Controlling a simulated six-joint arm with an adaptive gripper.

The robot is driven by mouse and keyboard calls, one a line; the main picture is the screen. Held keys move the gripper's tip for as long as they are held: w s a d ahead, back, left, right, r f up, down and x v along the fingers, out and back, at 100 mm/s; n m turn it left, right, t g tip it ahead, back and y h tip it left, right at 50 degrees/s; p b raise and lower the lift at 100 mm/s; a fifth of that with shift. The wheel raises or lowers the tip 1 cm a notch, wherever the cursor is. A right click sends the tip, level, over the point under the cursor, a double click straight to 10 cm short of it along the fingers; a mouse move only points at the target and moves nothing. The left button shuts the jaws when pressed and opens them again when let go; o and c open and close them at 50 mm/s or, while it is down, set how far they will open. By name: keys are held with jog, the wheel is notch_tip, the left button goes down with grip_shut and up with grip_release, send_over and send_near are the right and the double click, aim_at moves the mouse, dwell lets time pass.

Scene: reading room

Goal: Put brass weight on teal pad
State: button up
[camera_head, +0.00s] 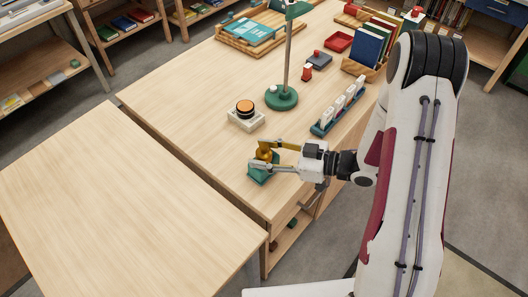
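The brass weight (264,153) is a small golden piece between the fingers of my gripper (262,154). One finger lies along its far side and the other along its near side, and both appear to touch it. The teal pad (262,177) lies on the table near its front corner, directly below the weight and fingers. The near finger hides part of the pad. I cannot tell whether the weight's underside touches the pad.
A green lamp (282,97) stands farther back. A blue rack with white pieces (338,108) is to the right. The table's left part and the lower side table (110,205) are clear.

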jog(key=shift+r, duration=0.15)
dwell(0.3)
jog(key=v, duration=1.2)
jog(key=shift+w, duration=0.1)
dwell(0.6)
